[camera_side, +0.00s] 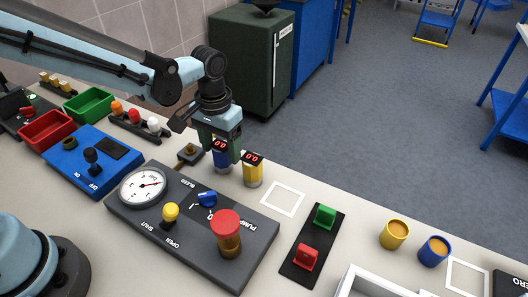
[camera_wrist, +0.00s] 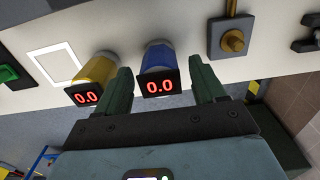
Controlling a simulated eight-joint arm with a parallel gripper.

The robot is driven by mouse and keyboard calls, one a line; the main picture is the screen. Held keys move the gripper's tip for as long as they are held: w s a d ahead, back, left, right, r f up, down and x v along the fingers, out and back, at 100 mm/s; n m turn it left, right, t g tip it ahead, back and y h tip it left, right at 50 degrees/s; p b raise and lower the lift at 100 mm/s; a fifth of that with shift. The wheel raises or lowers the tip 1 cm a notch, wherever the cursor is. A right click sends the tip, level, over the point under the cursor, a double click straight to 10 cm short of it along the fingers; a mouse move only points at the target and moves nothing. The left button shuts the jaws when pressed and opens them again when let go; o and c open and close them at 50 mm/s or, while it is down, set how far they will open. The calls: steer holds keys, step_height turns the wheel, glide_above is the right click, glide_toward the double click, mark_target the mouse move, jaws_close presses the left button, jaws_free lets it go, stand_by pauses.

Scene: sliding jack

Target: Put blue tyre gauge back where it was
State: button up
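The blue tyre gauge (camera_side: 222,160) stands upright on the bench behind the dark pump panel, its red display reading 0.0. It also shows in the wrist view (camera_wrist: 158,58). My gripper (camera_side: 220,146) is above and around it. In the wrist view the two green fingers of my gripper (camera_wrist: 162,88) are on either side of the blue gauge, with small gaps showing, so they look open. A yellow gauge (camera_side: 253,172) with a similar display stands close beside it, near one finger. A white square outline (camera_side: 283,198) on the bench beyond the yellow gauge is empty.
The pump panel (camera_side: 185,252) with dial and red-topped knob lies in front. A brass-knobbed block (camera_side: 189,153) stands on the gauge's other side. A green-and-red switch strip (camera_side: 313,243), yellow cup (camera_side: 394,235), blue cup (camera_side: 433,250) and another white square (camera_side: 467,277) are to the right.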

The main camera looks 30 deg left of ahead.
mark_target(220, 146)
step_height(220, 146, up, 12)
steer(key=s+a+f+t, duration=0.2)
steer(key=s+a+t, duration=0.5)
steer(key=s+a, duration=0.3)
steer(key=shift+s+a, duration=0.25)
steer(key=shift+s, duration=0.05)
stand_by(0.5)
